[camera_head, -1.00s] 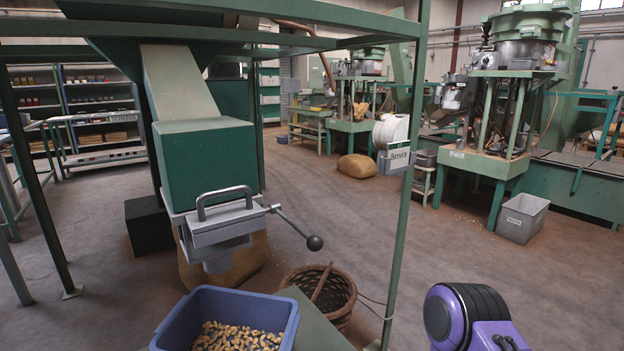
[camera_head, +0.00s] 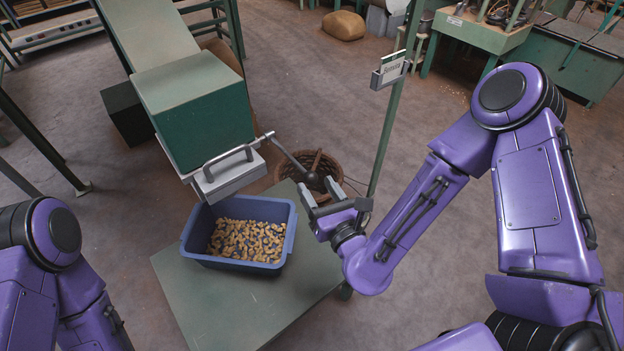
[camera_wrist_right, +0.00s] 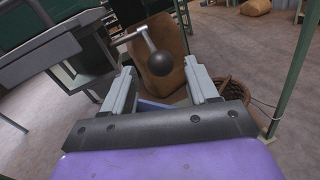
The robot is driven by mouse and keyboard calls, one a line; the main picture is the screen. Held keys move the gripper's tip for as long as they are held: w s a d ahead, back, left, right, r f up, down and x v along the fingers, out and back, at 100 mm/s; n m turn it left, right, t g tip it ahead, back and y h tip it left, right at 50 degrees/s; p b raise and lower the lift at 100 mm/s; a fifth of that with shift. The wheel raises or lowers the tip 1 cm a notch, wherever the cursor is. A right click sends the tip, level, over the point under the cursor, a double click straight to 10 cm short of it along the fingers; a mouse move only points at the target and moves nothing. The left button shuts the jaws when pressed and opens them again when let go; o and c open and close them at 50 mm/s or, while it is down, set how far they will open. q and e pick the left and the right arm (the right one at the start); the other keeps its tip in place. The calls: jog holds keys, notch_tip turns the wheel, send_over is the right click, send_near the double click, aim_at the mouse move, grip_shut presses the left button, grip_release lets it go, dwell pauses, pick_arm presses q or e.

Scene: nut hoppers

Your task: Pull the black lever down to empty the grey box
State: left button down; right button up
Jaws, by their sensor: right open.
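The black-knobbed lever (camera_head: 286,153) sticks out to the right from the grey metal box (camera_head: 230,177) under the green hopper. Its round black knob (camera_head: 312,181) slants down and out. My right gripper (camera_head: 318,190) is open at the knob. In the right wrist view the knob (camera_wrist_right: 160,63) shows between and just beyond the two fingertips (camera_wrist_right: 161,84), with no clear contact. A blue bin (camera_head: 288,238) with nuts in it stands below the box. The inside of the grey box is hidden. Of my left arm only links show, at lower left.
The green hopper (camera_head: 195,110) stands above the box. The bin rests on a grey-green table (camera_head: 200,310). A wicker basket (camera_head: 330,167) is on the floor behind the knob. A green post (camera_head: 385,150) with a sign holder (camera_head: 390,70) rises right of the gripper.

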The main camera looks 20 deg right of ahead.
aim_at(314, 182)
jog(key=w, duration=0.2)
jog(key=w+p, duration=0.1)
jog(key=w, duration=0.1)
jog(key=shift+a+r, duration=0.15)
jog(key=shift+a, duration=0.05)
pick_arm(q)
jog(key=shift+r, duration=0.95)
pick_arm(e)
jog(key=shift+w, duration=0.2)
